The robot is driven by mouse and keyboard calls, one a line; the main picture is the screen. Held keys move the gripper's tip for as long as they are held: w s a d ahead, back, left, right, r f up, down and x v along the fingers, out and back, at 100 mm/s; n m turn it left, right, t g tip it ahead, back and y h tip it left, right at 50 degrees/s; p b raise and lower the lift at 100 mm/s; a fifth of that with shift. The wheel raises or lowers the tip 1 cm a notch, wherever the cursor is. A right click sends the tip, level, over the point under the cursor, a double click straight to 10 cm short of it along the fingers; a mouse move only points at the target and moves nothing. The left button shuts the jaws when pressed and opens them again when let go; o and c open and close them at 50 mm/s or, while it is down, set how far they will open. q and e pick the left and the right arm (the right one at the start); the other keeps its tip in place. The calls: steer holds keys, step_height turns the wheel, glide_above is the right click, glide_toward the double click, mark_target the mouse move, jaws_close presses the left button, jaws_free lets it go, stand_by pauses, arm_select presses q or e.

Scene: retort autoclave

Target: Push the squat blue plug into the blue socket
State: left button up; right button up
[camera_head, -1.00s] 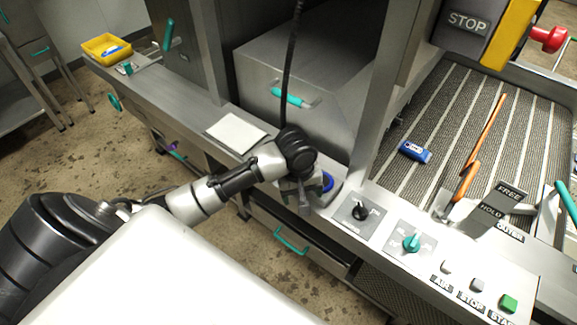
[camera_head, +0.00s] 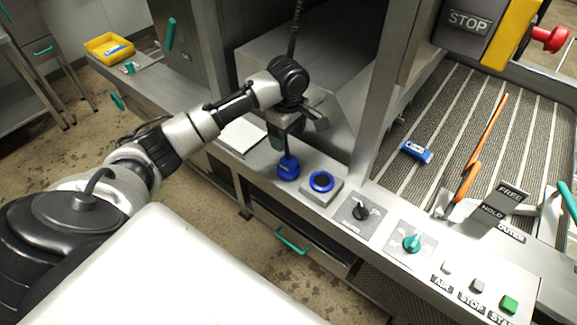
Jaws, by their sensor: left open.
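The squat blue plug (camera_head: 288,170) is at the lower end of a black cable, just left of the blue socket and apart from it. Whether it hangs or touches the counter is unclear. The blue socket (camera_head: 321,182) is a blue ring with a dark centre on a grey square plate, uncovered. My left gripper (camera_head: 298,126) is open above the plug, at the cable. The arm hides part of the cable, and I cannot tell whether the fingers touch it. My right gripper is not in view.
A black knob (camera_head: 360,212) and a teal knob (camera_head: 411,243) sit right of the socket. A pale panel (camera_head: 241,136) lies left on the counter. A steel post (camera_head: 376,110) stands behind the socket. A blue block (camera_head: 416,151) lies on the striped conveyor (camera_head: 440,115).

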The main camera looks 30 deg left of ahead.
mark_target(289, 158)
arm_select(q)
steer(key=shift+f, duration=2.8)
steer(key=shift+d+f+p, duration=0.1)
steer(key=shift+f+p, duration=0.45)
steer(key=shift+f, duration=2.05)
steer(key=c, duration=0.5)
steer(key=shift+r, duration=0.1)
